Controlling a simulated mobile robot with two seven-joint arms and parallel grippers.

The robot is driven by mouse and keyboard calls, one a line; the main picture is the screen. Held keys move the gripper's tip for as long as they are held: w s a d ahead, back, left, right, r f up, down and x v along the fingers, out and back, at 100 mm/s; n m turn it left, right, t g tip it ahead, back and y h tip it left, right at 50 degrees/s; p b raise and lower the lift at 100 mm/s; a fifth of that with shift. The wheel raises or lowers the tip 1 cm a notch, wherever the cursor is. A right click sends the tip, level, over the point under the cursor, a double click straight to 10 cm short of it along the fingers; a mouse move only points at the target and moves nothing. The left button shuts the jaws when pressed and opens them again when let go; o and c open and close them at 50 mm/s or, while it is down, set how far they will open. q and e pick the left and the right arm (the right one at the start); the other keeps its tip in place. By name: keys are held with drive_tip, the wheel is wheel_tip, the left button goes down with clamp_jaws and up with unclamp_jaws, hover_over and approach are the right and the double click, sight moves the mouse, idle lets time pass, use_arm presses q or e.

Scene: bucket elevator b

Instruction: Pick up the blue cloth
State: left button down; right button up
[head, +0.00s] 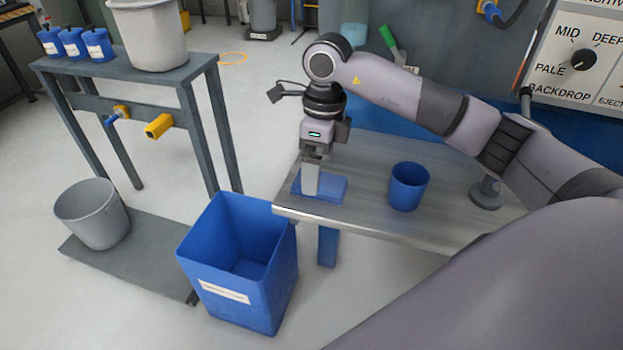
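The blue cloth (333,188) lies as a flat, folded-looking rectangle on the left end of the grey metal table (448,208). My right gripper (311,190) points straight down over the left part of the cloth. Its fingertips are at the cloth and hide a piece of it. The fingers overlap in this view, so I cannot tell whether they are open or shut on the cloth. My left gripper is not in view.
A blue cup (408,187) stands on the table right of the cloth. An open blue bin (240,290) stands on the floor by the table's left end. Further left are a dark stand (200,95) and a grey bucket (92,215). A control panel (580,60) is at the upper right.

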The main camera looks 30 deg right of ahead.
drive_tip(key=shift+w+d+r+h, duration=0.2)
drive_tip(key=shift+w+d+h, duration=0.1)
drive_tip(key=shift+w+d, duration=0.35)
drive_tip(key=shift+w+d+f, duration=0.1)
drive_tip(key=shift+d+f, duration=0.1)
drive_tip(key=shift+d, duration=0.1)
drive_tip(key=shift+w+a+f, duration=0.1)
drive_tip(key=shift+f, duration=1.5)
drive_tip(key=shift+w+f, duration=0.1)
drive_tip(key=shift+f, duration=1.45)
drive_tip(key=c, duration=1.1)
